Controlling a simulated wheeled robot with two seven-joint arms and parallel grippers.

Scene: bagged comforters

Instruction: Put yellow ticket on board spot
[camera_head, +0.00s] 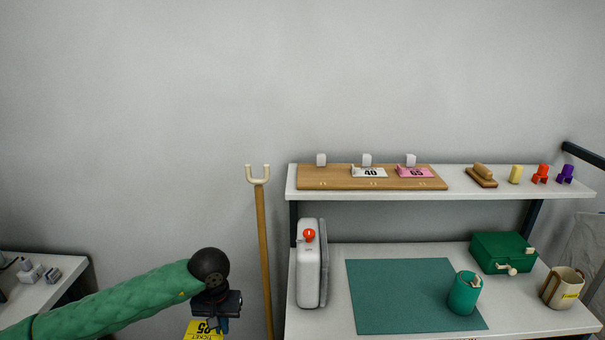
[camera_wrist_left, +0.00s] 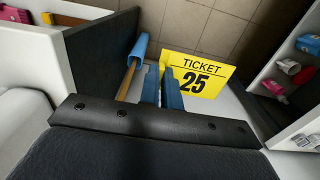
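The yellow ticket (camera_head: 203,331), marked 25, hangs at my left gripper (camera_head: 220,325) at the bottom of the head view. In the left wrist view the ticket (camera_wrist_left: 208,58) reads "TICKET 25", and its left edge is between the two blue fingers (camera_wrist_left: 162,88), which are close together on it. The wooden board (camera_head: 325,183) lies on the upper shelf, to the right of and above my left gripper. It carries a white ticket (camera_head: 370,173) marked 40 in the middle and a pink ticket (camera_head: 415,173) at right. Its left spot is bare. My right gripper is not in view.
A forked wooden pole (camera_head: 263,240) stands between my left arm and the shelf unit. The upper shelf (camera_head: 455,192) also holds a brush and several coloured pieces. Below are a white bottle-like object (camera_head: 308,270), green mat (camera_head: 390,300), green cup (camera_head: 464,296), green box (camera_head: 500,250) and beige mug (camera_head: 560,290).

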